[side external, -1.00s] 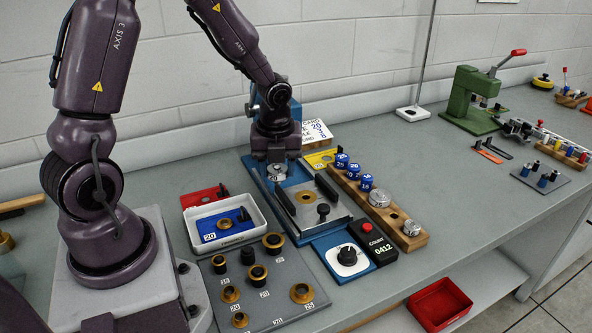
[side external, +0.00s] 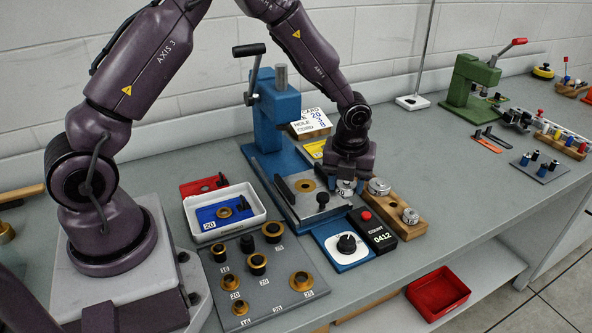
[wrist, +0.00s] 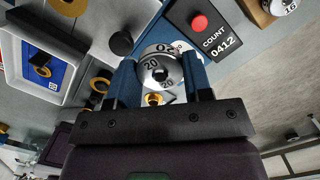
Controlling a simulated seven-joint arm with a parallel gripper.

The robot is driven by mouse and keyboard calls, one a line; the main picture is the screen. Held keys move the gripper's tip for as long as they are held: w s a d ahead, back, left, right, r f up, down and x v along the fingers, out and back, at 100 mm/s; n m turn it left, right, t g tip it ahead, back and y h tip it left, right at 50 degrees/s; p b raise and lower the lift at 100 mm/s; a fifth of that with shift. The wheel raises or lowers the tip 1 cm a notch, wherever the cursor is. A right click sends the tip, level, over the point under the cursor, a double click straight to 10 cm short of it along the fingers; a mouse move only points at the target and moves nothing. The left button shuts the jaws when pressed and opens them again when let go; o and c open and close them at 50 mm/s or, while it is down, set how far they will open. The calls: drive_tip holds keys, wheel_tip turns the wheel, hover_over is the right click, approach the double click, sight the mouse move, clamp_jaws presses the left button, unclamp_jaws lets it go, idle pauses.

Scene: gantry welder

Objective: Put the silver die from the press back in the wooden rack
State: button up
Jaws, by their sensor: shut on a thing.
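My gripper hides the rack's far end. The blue press (side external: 277,115) stands behind to the left, its plate bearing a brass ring.
A counter box (side external: 374,228) with a red button and a dial box (side external: 346,244) stand in front of the rack. A white tray (side external: 262,216) and a grey plate of brass rings (side external: 268,290) lie left.

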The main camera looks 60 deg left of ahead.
drive_tip(key=w+d+m, duration=0.2)
drive_tip(key=w+m, duration=0.1)
drive_tip(key=w, duration=1)
drive_tip(key=shift+f, duration=2.35)
drive_tip(key=shift+f, duration=0.65)
drive_tip(key=o, duration=1.2)
drive_tip(key=shift+a+f, duration=0.1)
drive_tip(key=shift+s, duration=0.1)
